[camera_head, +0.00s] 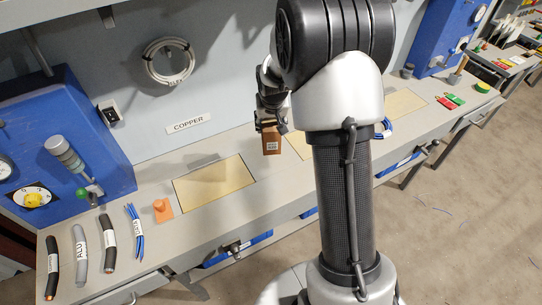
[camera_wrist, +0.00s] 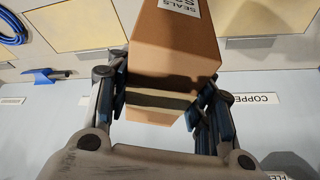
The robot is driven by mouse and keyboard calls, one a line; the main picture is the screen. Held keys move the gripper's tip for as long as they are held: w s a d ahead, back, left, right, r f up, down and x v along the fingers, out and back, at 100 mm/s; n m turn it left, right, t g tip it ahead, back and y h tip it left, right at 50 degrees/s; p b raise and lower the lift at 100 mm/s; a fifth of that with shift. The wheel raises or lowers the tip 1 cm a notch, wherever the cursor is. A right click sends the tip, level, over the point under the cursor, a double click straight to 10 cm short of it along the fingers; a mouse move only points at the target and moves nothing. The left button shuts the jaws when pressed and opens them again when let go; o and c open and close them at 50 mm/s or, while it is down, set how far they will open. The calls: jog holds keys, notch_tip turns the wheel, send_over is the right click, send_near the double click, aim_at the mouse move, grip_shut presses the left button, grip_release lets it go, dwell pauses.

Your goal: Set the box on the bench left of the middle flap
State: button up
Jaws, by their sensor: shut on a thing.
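My gripper (camera_head: 268,112) is shut on a brown box (camera_head: 271,141) with a white label. In the wrist view the box (camera_wrist: 172,45) sits between the two fingers of my gripper (camera_wrist: 160,96), and the label reads SEALS. The middle flap (camera_head: 299,144) is a yellow panel in the bench (camera_head: 255,149), partly hidden behind my arm. It also shows at the left in the wrist view (camera_wrist: 75,25). In the head view the box appears just left of this flap, before the grey bench top. Whether its base touches the bench is not clear.
Another yellow flap (camera_head: 214,184) lies left of the box, and a third (camera_head: 404,104) lies right of my arm. An orange piece (camera_head: 162,210) and several cable pieces lie at the bench's left end. A blue cable coil (camera_head: 386,128) lies right of my arm.

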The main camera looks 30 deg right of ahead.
jog(key=shift+f+b, duration=3.25)
jog(key=shift+f, duration=6.6)
jog(key=shift+f, duration=0.2)
jog(key=o, duration=1.3)
